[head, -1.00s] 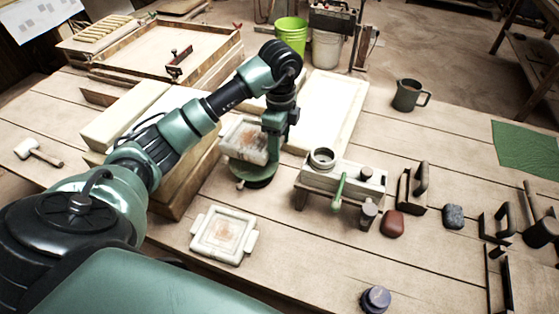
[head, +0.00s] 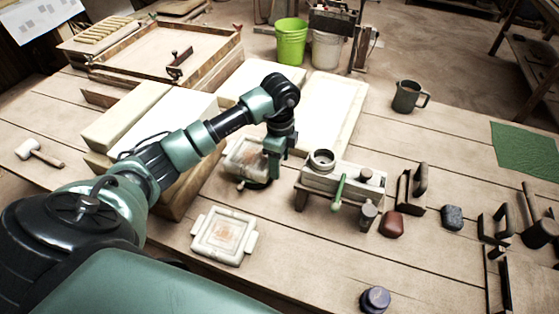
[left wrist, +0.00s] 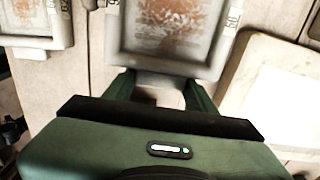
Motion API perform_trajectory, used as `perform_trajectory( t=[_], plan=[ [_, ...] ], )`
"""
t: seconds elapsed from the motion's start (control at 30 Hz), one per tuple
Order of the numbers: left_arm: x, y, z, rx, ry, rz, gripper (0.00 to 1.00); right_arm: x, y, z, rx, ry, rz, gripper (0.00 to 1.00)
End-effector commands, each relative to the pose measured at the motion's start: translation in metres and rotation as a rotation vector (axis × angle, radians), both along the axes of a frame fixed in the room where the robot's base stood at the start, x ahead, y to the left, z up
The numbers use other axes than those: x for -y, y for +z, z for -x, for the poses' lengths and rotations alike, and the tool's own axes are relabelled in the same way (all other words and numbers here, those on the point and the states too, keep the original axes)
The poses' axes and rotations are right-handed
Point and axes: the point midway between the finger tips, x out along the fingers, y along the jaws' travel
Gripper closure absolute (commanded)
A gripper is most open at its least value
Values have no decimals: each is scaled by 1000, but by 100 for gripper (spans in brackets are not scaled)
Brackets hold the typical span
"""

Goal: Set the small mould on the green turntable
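The small mould (head: 246,157), a pale square frame with a rusty-brown middle, is at my left gripper (head: 275,178). In the left wrist view the mould (left wrist: 168,30) is ahead of the gripper (left wrist: 160,92), its near handle between the two fingers, which look shut on it. I cannot tell whether the mould touches the turntable. My right gripper is not in view.
A second similar mould (head: 224,236) lies on the table in front. A pale stand with a ring and green handle (head: 338,178) is close on the right. Wooden blocks (head: 125,118) are on the left, and a white board (head: 333,105) lies behind.

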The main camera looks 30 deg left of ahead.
Motion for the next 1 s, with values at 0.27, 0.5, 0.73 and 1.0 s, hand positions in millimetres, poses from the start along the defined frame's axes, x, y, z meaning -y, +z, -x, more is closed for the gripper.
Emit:
perform_trajectory(
  t=[0.27,0.5,0.73,1.0],
  plan=[
    [0,0,0,-1,1,0,24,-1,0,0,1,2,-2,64],
    [-1,10,0,1,1,-1,24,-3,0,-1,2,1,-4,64],
    [0,56,-1,5,0,-1,24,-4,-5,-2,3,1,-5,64],
    [-1,109,-1,3,1,-3,24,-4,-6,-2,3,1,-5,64]
  ],
)
